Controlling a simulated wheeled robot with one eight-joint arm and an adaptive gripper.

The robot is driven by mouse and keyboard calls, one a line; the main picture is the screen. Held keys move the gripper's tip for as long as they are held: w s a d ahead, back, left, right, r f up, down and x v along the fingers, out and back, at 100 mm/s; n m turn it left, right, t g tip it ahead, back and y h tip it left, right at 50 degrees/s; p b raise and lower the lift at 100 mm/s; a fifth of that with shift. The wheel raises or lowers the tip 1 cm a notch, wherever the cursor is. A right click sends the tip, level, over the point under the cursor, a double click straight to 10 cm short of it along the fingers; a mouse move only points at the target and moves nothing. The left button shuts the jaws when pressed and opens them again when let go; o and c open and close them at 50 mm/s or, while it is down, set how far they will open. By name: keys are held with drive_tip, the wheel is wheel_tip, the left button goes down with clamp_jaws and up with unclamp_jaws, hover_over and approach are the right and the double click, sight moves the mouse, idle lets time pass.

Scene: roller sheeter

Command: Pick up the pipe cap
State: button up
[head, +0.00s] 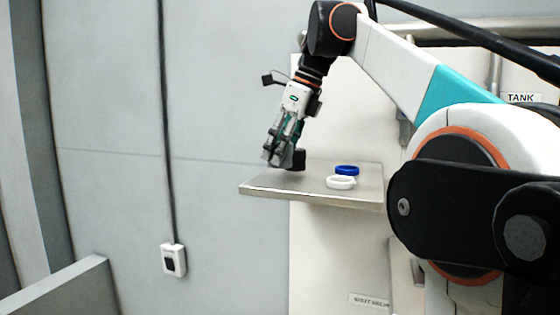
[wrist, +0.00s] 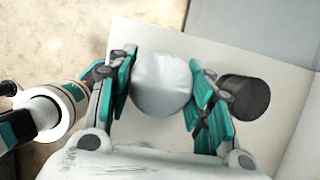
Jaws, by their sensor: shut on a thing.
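The pipe cap (wrist: 161,82) looks like a round, pale silver-grey piece in the middle of the wrist view. My gripper (wrist: 163,90) has one teal-and-grey finger on each side of it, both against its sides, and is shut on it. In the head view my gripper (head: 278,153) points down over the left part of the metal shelf (head: 262,187). There the fingers hide most of the cap, and I cannot tell whether it touches the shelf.
A black cylinder (wrist: 245,97) stands close beside my right finger in the wrist view; it also shows in the head view (head: 299,160). A blue ring (head: 346,170) and a white ring (head: 340,183) lie farther right on the shelf. The wall is behind.

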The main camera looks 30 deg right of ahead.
wheel_tip(320, 180, up, 17)
drive_tip(key=p, duration=0.7)
drive_tip(key=shift+f, duration=0.2)
